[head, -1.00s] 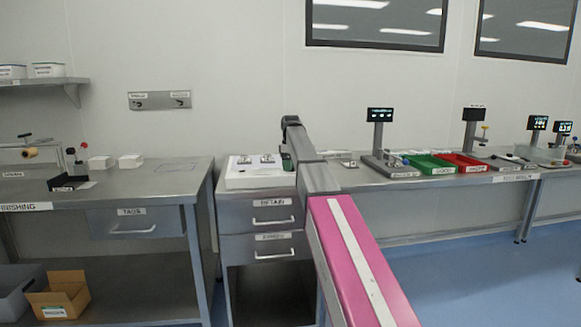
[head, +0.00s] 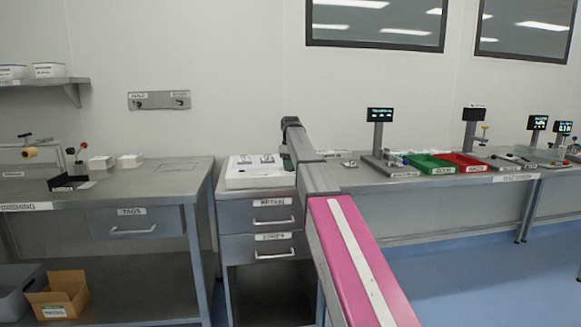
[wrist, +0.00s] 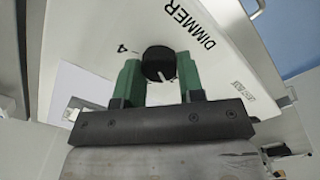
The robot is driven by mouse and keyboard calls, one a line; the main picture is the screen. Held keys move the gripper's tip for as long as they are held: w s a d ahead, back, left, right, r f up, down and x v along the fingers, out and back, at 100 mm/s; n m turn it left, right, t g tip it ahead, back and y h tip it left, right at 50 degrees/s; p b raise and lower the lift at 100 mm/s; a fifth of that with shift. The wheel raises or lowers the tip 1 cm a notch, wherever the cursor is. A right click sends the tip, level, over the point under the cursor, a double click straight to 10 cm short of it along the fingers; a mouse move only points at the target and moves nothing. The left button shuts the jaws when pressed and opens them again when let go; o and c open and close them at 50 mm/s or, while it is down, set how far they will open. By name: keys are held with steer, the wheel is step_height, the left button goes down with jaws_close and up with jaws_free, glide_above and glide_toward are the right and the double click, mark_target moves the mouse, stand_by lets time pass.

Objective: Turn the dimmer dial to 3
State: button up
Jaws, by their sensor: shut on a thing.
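The dimmer dial (wrist: 158,63) is a round black knob with a white pointer mark. It sits on a white panel (wrist: 215,62) lettered "DIMMER", and a "4" shows beside it in the wrist view. My gripper (wrist: 160,72) has green fingers on either side of the knob and is shut on it. The pointer runs toward the lower right in the wrist view. Other numbers are hidden or too small to read. In the head view the white panel (head: 245,180) lies on top of a grey drawer cabinet, and my arm hides the gripper's fingers.
The drawer cabinet (head: 258,218) stands between a left bench (head: 185,172) and a long right bench (head: 450,184). Green (head: 430,166) and red (head: 461,162) trays and display stands are on the right bench. Blue floor (head: 480,270) is open at the right.

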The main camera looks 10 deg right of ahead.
steer(key=m, duration=0.8)
steer(key=shift+w+d+m, duration=0.1)
steer(key=shift+m, duration=0.3)
steer(key=m, duration=0.4)
steer(key=shift+d+m, duration=0.1)
steer(key=shift+m, duration=1.7)
steer(key=o, duration=0.9)
